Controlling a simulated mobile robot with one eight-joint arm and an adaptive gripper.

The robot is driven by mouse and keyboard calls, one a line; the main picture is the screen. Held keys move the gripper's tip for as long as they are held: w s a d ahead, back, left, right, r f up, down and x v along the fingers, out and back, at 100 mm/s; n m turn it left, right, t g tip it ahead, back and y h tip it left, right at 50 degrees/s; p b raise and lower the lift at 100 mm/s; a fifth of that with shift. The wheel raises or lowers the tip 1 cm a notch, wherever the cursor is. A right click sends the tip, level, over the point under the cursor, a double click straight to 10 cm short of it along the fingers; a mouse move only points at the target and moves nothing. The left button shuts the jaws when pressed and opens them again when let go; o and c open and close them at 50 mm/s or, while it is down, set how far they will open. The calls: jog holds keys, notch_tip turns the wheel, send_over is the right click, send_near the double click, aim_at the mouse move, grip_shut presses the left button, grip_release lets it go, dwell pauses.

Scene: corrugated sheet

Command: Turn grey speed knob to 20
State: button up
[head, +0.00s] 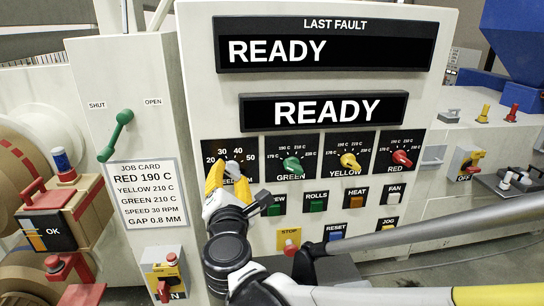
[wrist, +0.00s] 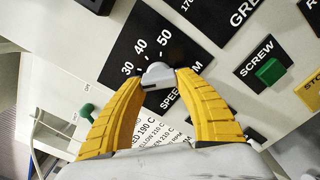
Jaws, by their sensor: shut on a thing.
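The grey speed knob (wrist: 157,74) sits on the black SPEED plate (wrist: 122,62) of the machine panel. My gripper (wrist: 161,82) has its two yellow fingers on either side of the knob, closed on it. The numbers 30, 40 and 50 show around the knob in the wrist view; 20 is not visible there. In the head view the plate (head: 213,149) shows 20, 30, 40 and 50, and my gripper (head: 227,180) covers the lower part of the plate and most of the knob. I cannot tell clearly which number the knob points to.
Green, yellow and red knobs (head: 292,164) stand in a row to the right. Push buttons, such as the SCREW button (wrist: 270,70), lie below and right. A green lever (head: 118,130) and a job card (head: 148,193) reading SPEED 30 RPM are on the left. Both displays read READY.

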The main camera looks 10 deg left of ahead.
jog(key=shift+n, duration=1.6)
jog(key=o, duration=1.2)
jog(key=shift+w, duration=0.1)
jog(key=v, duration=1.2)
jog(key=shift+f, duration=0.1)
